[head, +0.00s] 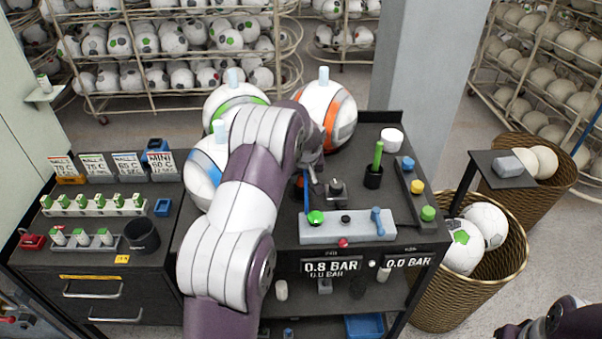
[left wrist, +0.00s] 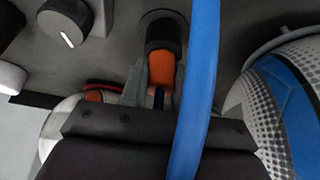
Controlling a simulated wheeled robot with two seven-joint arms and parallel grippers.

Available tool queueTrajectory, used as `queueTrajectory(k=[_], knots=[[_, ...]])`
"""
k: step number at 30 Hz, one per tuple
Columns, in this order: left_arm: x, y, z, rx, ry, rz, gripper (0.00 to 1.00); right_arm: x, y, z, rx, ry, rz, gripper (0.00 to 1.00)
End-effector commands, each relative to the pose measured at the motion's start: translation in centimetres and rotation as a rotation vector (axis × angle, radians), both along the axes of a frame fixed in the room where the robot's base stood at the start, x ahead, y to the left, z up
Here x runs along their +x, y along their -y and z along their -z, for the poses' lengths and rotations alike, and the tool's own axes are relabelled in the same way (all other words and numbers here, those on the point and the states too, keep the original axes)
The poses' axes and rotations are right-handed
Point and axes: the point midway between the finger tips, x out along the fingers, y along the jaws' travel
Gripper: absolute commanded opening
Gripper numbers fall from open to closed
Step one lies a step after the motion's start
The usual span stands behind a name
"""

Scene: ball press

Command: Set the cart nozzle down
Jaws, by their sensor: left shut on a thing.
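The cart nozzle (left wrist: 162,72), with an orange body, stands between my left gripper's fingers (left wrist: 152,82) in the left wrist view. Its far end meets a round black holder (left wrist: 163,38) on the grey cart top; I cannot tell whether it is seated or just above. A blue hose (left wrist: 200,70) crosses in front. In the head view my left gripper (head: 314,178) is mostly hidden behind my arm, over the dark cart top (head: 350,140). My right arm shows only at the lower right corner; its jaws are not clear.
Balls with green, orange (head: 327,115) and blue panels stand around my left forearm. The grey control panel (head: 347,228) with a green button and blue lever is in front, above the "0.8 BAR" display (head: 330,267). A green-topped post (head: 376,162) stands to the right.

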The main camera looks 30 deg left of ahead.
Motion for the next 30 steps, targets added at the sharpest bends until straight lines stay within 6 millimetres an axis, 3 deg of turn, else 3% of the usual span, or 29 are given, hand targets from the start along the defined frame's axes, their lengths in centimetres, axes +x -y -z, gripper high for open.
queueTrajectory(k=[3,4,6,18,30], knots=[[0.0,0.0,0.4,0.000,0.000,0.000,0.00,0.0,0.0,0.5,0.000,0.000,0.000,0.40],[0.0,0.0,0.3,-0.001,-0.001,0.000,0.40,0.0,0.0,0.3,0.000,0.000,0.000,0.40],[-0.1,0.0,0.3,-0.001,-0.002,0.000,0.56,0.0,0.0,0.2,0.000,0.000,0.000,0.40],[-0.1,0.1,-0.3,0.001,-0.001,0.000,0.56,0.0,0.0,0.2,0.000,0.001,0.000,0.40],[-3.0,2.5,-9.1,0.001,0.002,0.000,0.56,0.0,0.0,2.6,0.000,0.000,0.000,0.40]])
